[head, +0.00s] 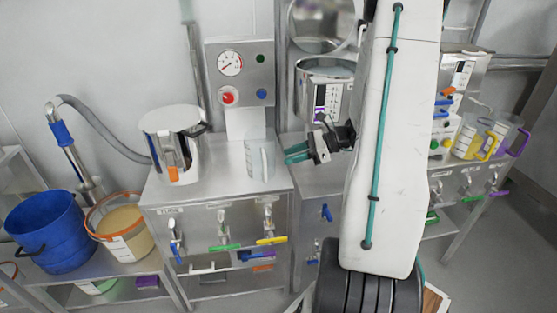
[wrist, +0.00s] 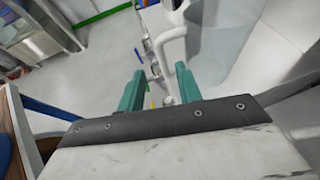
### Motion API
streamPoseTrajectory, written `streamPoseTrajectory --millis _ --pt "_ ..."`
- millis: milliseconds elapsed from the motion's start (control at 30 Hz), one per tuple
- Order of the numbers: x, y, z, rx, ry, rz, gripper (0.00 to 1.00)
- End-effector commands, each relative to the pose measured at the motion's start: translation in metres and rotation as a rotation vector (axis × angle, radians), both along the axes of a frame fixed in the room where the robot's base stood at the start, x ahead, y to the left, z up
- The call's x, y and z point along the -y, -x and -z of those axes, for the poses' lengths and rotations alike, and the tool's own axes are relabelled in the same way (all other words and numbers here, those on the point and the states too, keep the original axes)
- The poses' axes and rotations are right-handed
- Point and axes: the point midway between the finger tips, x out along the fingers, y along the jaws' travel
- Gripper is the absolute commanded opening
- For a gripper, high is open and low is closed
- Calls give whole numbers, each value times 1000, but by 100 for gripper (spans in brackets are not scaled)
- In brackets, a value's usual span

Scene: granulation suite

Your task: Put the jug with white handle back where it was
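The clear jug with the white handle (head: 261,158) stands upright on the steel bench (head: 215,185), near its right edge. Its handle side faces right, towards my gripper. My gripper (head: 287,154) is just right of the jug with its teal fingers pointing at it. In the wrist view the fingers of my gripper (wrist: 158,75) are apart with nothing held between them. The jug (wrist: 222,40) and its white handle (wrist: 166,48) show just beyond the fingertips. I cannot tell whether a finger touches the handle.
A steel pot (head: 172,140) stands left on the same bench, and a gauge panel (head: 240,75) rises behind. Jugs with yellow (head: 468,140) and purple (head: 504,130) handles stand at right. A blue bucket (head: 45,230) and a tub (head: 120,225) sit at lower left.

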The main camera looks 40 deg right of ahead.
Motion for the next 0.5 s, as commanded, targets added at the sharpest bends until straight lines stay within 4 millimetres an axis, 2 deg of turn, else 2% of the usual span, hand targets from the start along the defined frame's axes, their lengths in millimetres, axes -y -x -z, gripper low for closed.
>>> streamPoseTrajectory --millis 67,133,233,367,500 --pt "4 4 -3 2 2 0 35" --pt "0 5 -9 4 15 -24 35" --pt "-24 3 -25 16 76 -121 35" --pt "-85 5 -59 53 236 -368 35" --pt "-155 25 -94 118 442 -687 35"
